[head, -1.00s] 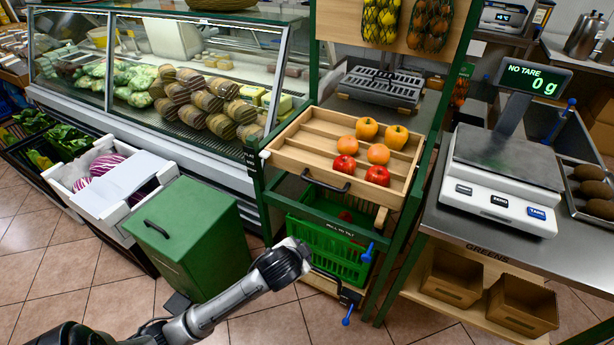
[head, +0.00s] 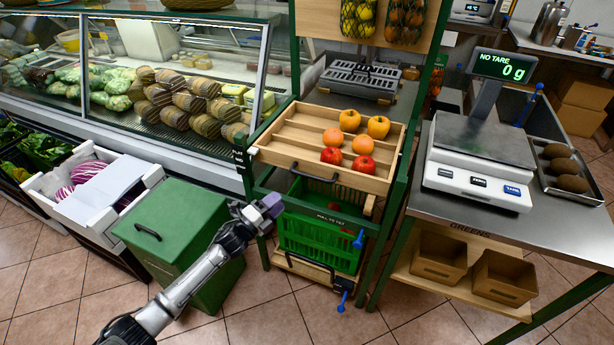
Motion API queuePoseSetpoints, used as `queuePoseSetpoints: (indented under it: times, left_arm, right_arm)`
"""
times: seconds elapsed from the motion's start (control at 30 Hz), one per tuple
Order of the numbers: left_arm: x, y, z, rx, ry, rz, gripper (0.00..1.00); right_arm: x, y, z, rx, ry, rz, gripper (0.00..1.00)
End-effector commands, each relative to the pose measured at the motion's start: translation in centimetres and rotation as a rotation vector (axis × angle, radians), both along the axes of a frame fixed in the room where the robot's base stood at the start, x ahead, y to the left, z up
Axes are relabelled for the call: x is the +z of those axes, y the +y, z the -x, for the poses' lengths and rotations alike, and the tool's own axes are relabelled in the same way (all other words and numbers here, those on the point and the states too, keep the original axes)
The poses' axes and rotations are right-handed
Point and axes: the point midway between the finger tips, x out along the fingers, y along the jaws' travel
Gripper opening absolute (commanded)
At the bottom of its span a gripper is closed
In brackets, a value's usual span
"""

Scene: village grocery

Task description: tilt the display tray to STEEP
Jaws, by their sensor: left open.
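The wooden display tray (head: 290,152) sits in a green-framed stand, with slats and a raised rim. It holds two yellow-orange peppers (head: 350,120), two orange fruits (head: 361,144) and two red ones (head: 331,155). A dark bar handle (head: 314,173) is on its front. A green strip lettered "PULL TO TILT" (head: 342,221) runs below. A small dark label plate (head: 240,160) is on the stand's left post. My left gripper (head: 271,206) is open, in front of the stand's lower left, below the tray and apart from its handle. My right gripper is out of view.
A green crate (head: 318,242) sits under the tray, with blue knobs (head: 358,239) at its right. A green lidded bin (head: 172,222) stands left of my arm. A scale (head: 480,165) stands on the right counter. Tiled floor (head: 275,310) is clear in front.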

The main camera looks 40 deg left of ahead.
Motion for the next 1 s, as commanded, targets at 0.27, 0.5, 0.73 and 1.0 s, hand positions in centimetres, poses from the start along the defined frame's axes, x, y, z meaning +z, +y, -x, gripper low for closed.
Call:
queuePoseSetpoints:
  times: [0.27,0.5,0.73,1.0]
  left_arm:
    - [0.3,-0.3,-2.2,0.005,-0.008,-0.039,0.42]
    - [1.0,-0.8,-6.5,0.006,-0.008,-0.038,0.42]
    - [1.7,-1.1,-10.1,0.005,-0.007,-0.036,0.42]
    - [2.2,-1.4,-12.7,0.006,-0.005,-0.035,0.42]
  right_arm:
    - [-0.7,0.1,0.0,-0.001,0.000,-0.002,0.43]
    - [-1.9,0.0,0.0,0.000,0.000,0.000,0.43]
    - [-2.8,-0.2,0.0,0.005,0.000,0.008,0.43]
    - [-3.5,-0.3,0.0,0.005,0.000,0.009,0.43]
